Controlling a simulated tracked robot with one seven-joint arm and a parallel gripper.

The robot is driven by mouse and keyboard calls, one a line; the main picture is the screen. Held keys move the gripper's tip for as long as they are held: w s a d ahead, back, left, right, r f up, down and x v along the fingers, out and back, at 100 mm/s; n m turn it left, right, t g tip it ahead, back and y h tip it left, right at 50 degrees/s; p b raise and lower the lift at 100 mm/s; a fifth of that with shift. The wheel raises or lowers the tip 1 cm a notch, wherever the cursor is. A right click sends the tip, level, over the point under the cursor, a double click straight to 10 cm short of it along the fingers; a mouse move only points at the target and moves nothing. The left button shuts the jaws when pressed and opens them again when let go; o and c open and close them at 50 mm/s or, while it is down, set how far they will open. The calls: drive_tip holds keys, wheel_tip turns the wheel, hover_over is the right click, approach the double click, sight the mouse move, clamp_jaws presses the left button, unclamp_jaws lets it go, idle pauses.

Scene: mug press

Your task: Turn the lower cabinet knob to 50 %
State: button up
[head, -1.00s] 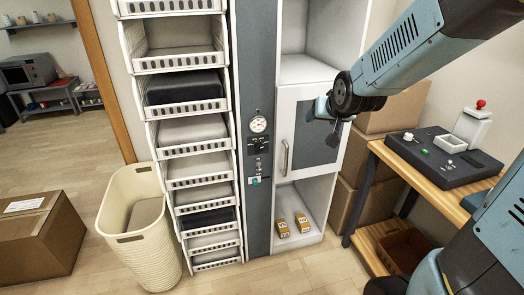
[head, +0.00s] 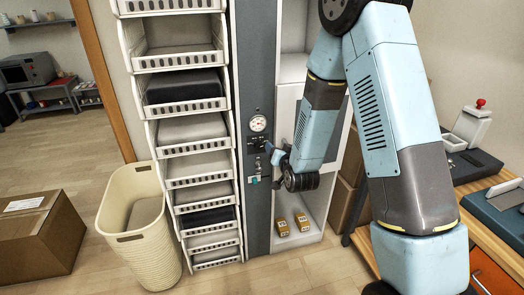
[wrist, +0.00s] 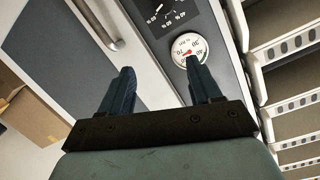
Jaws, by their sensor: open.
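The grey cabinet column (head: 257,60) carries a round gauge (head: 258,123) with a black dial plate (head: 256,142) below it. My gripper (head: 269,149) is in front of the column, just right of the dial plate. In the wrist view, my gripper (wrist: 160,74) is open and empty. The gauge (wrist: 188,48) shows beside one finger, and part of the dial plate (wrist: 160,14) with white marks shows beyond the fingertips, cut off by the top edge.
A rack of white trays (head: 191,134) stands left of the column. The white cabinet with a door handle (wrist: 92,20) is on the other side, with small yellow boxes (head: 282,228) at its bottom. A cream bin (head: 137,235) and a cardboard box (head: 35,240) stand on the floor.

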drive_tip(key=t+y, duration=0.1)
drive_tip(key=t, duration=0.1)
approach(260, 147)
drive_tip(key=shift+m, duration=0.4)
drive_tip(key=x, duration=0.8)
drive_tip(key=shift+a, duration=0.1)
drive_tip(key=c, duration=1)
